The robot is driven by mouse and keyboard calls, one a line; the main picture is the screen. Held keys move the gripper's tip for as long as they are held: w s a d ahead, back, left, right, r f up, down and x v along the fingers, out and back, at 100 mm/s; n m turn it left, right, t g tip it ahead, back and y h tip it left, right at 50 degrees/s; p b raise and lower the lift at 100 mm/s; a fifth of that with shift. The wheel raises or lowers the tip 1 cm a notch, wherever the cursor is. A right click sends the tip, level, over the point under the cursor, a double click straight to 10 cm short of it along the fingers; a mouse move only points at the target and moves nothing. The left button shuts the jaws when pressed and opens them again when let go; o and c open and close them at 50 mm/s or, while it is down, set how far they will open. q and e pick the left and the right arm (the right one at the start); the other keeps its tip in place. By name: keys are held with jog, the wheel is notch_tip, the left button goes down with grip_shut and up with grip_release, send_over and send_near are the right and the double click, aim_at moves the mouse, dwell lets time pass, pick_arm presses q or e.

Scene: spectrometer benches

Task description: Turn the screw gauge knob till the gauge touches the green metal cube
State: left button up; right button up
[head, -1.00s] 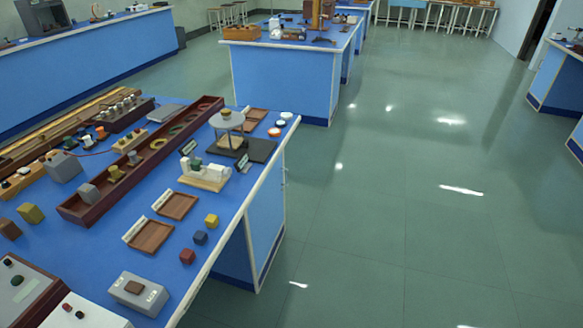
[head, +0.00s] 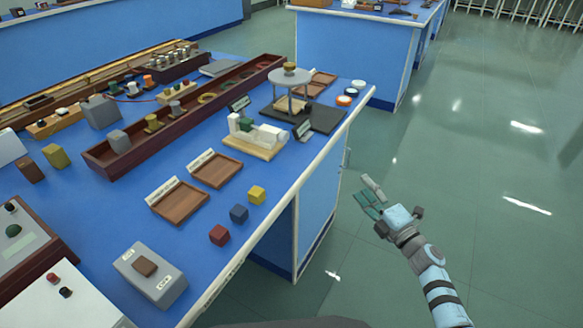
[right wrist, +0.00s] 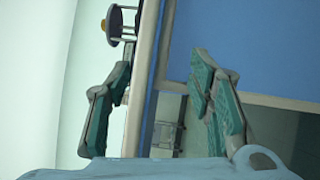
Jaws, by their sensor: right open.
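The screw gauge (head: 268,139) is a white device on a pale wooden base, on the blue bench in the head view. The green metal cube (head: 246,124) appears at the gauge's left part; whether the gauge touches it is too small to tell. My right gripper (head: 367,195) is open and empty, off the bench's right edge and apart from the gauge. In the right wrist view its two fingers (right wrist: 161,62) are spread wide, with the bench edge between them. The gauge is not clearly visible there. My left gripper is not in view.
A round-topped stand (head: 292,78) is behind the gauge. Wooden trays (head: 182,218) and red, blue and yellow cubes (head: 239,213) lie in front. A long dark wooden rack (head: 98,160) is to the left. The floor right of the bench is clear.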

jog(key=w+a+r+n+g+y+b, duration=0.25)
jog(key=a+r+n+y+b, duration=0.35)
jog(key=n, duration=0.7)
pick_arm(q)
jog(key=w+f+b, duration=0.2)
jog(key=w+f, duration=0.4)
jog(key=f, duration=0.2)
pick_arm(e)
jog(key=n+g+y, duration=0.2)
jog(key=n+g, duration=0.3)
jog(key=n, duration=0.6)
send_near(287, 137)
jog(key=shift+n, duration=0.3)
jog(key=b+x, duration=0.2)
jog(key=x, duration=0.6)
jog(key=shift+a+b, duration=0.15)
jog(key=shift+b, duration=0.2)
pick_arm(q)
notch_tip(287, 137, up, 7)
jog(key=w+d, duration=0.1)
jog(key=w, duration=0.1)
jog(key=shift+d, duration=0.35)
pick_arm(e)
jog(key=shift+w+a, duration=0.2)
jog(key=shift+a, duration=0.15)
